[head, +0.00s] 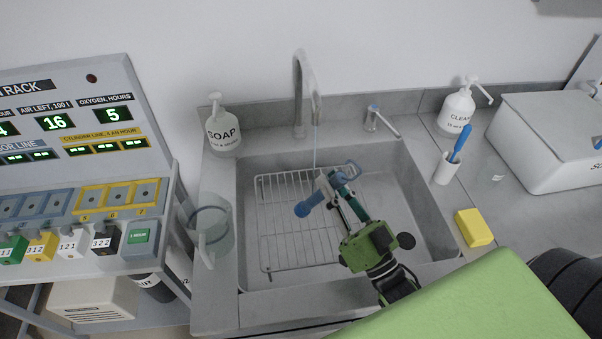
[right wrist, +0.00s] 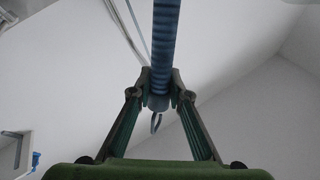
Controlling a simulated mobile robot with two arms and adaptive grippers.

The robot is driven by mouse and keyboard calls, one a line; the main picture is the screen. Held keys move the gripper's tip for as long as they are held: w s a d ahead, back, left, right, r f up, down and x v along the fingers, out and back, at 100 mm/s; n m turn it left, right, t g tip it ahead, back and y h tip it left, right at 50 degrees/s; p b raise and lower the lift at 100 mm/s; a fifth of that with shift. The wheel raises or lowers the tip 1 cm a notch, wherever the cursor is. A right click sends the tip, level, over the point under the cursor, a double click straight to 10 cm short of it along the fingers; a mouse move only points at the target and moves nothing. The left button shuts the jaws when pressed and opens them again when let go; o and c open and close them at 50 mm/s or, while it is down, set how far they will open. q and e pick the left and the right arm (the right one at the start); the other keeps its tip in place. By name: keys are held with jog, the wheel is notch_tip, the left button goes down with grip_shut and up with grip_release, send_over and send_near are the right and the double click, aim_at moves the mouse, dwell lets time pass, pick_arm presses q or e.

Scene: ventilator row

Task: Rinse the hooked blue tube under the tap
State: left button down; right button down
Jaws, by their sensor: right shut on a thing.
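The hooked blue tube (head: 309,204) is in my right gripper (head: 338,190) over the sink (head: 385,215). One blue end sticks out at lower left and a curved blue end shows at upper right. In the right wrist view the ribbed tube (right wrist: 166,45) runs up from between the fingertips (right wrist: 159,90), which are shut on it. The tap (head: 303,85) stands behind the sink, and a thin stream of water (head: 315,150) falls from its spout just behind the gripper. I cannot tell whether the water touches the tube. My left gripper is out of view.
A wire rack (head: 285,235) lies in the sink's left half. A soap bottle (head: 222,128), a clear jug (head: 212,230), a tap lever (head: 380,120), a cleaner bottle (head: 457,108), a brush cup (head: 448,167) and a yellow sponge (head: 473,227) surround the sink.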

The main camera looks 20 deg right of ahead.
dwell(0.4)
jog(key=shift+s+a+r+p, duration=0.1)
jog(key=shift+s+r+p, duration=0.3)
jog(key=shift+r+p, duration=0.2)
jog(key=shift+s+a+r+p, duration=0.25)
jog(key=shift+s+r+p, duration=0.5)
jog(key=shift+s+p, duration=0.25)
jog(key=shift+s+a+r+p, duration=0.2)
jog(key=shift+s+r+p, duration=0.6)
jog(key=shift+s, duration=0.25)
jog(key=shift+f, duration=0.1)
